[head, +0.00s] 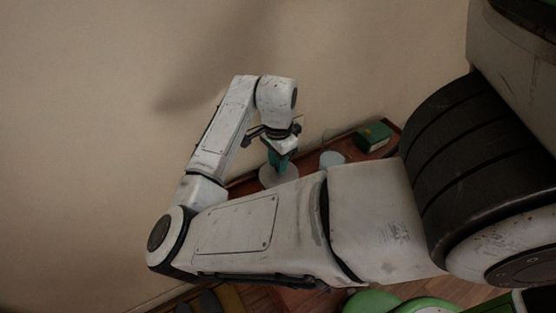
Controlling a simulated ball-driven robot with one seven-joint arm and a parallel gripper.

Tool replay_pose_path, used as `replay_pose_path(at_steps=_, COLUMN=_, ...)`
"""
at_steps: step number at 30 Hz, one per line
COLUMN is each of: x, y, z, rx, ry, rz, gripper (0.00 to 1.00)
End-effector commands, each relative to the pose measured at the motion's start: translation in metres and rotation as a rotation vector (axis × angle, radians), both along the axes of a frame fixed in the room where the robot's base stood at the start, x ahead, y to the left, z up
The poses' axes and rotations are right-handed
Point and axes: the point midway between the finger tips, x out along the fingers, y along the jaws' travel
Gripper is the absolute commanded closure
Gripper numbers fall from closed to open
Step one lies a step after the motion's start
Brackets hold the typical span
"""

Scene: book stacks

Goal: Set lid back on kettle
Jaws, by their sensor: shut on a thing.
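My gripper (280,147) points down over the far part of a reddish-brown table. It is small and partly dark in the picture, and its fingers are shut. Teal parts (279,159) show at the fingertips, just above a pale round thing (278,178). The thing in the grip appears to be the lid, but its outline is unclear. I cannot tell whether the pale round thing is the lid or the kettle, or whether it touches the table. No kettle body is clearly recognisable; my arm covers the near side of the table.
A pale blue round thing (332,158) stands to the right of my gripper. A dark green box (374,136) lies farther right near the table's corner (395,126). A plain beige wall (380,60) rises behind. Bright green rounded things (372,301) are at the bottom.

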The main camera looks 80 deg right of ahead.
Motion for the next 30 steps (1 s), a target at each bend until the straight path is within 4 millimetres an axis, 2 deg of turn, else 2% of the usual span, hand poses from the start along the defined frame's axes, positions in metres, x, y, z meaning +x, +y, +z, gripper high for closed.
replay_pose_path(at_steps=3, x=0.0, y=0.0, z=0.0002, rx=0.0, ry=0.0, rz=0.0, gripper=1.0)
replay_pose_path(at_steps=4, x=0.0001, y=-0.0001, z=0.0002, rx=0.0, ry=0.0, rz=0.0, gripper=0.76)
replay_pose_path(at_steps=13, x=0.0001, y=-0.0001, z=0.0003, rx=0.0, ry=0.0, rz=0.0, gripper=0.47)
replay_pose_path(at_steps=18, x=0.0001, y=-0.0001, z=0.0003, rx=0.0, ry=0.0, rz=0.0, gripper=0.47)
replay_pose_path(at_steps=27, x=0.0, y=0.0, z=0.0002, rx=0.0, ry=0.0, rz=0.0, gripper=0.18)
replay_pose_path(at_steps=30, x=0.0001, y=-0.0001, z=0.0002, rx=0.0, ry=0.0, rz=0.0, gripper=0.17)
